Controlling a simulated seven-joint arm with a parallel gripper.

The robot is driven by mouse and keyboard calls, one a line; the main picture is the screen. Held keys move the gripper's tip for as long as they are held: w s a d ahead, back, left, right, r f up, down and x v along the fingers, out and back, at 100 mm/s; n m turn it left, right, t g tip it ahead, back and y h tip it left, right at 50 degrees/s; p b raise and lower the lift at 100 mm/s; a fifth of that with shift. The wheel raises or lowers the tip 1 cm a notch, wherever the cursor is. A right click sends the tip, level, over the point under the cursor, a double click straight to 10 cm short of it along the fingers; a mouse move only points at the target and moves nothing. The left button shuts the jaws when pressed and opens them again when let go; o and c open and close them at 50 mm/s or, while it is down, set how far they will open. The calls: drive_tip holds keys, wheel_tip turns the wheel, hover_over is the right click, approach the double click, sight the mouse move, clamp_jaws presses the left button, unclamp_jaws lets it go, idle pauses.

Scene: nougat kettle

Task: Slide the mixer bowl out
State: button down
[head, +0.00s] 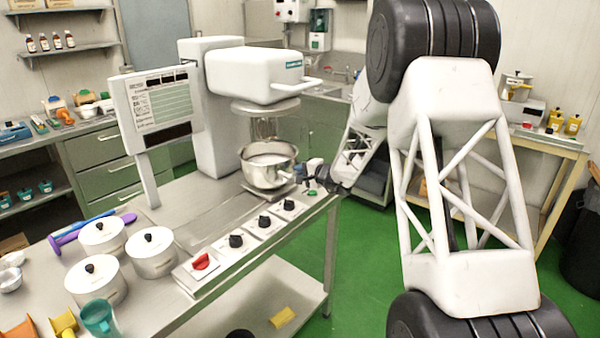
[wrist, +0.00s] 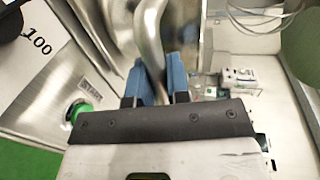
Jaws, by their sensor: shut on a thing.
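The steel mixer bowl (head: 268,170) sits under the head of the white mixer (head: 262,75), on its low base near the front edge of the steel table. A wire whisk (head: 264,128) hangs from the mixer head down toward the bowl. My gripper (head: 310,172) is at the bowl's right side. In the wrist view, my gripper's blue fingers (wrist: 155,82) are shut on the curved steel handle (wrist: 150,32) of the bowl. Part of the bowl wall (wrist: 178,30) shows behind the handle; the rest of the bowl is cut off there.
Control knobs (head: 236,241) line the table's front edge, left of the bowl. A green button (wrist: 78,112) is close to my gripper in the wrist view. Lidded pots (head: 150,252) stand at the front left. The green floor (head: 350,260) right of the table is open.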

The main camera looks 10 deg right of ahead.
drive_tip(key=shift+s+a, duration=0.1)
drive_tip(key=shift+a, duration=0.05)
drive_tip(key=s+a, duration=1.7)
drive_tip(key=s, duration=0.1)
drive_tip(key=shift+a, duration=0.35)
drive_tip(key=c, duration=1.1)
unclamp_jaws()
drive_tip(key=shift+w, duration=0.1)
drive_tip(key=shift+d, duration=0.1)
drive_tip(key=v, duration=0.7)
drive_tip(key=shift+s+d, duration=0.2)
drive_tip(key=shift+s, duration=0.1)
drive_tip(key=shift+r, duration=0.1)
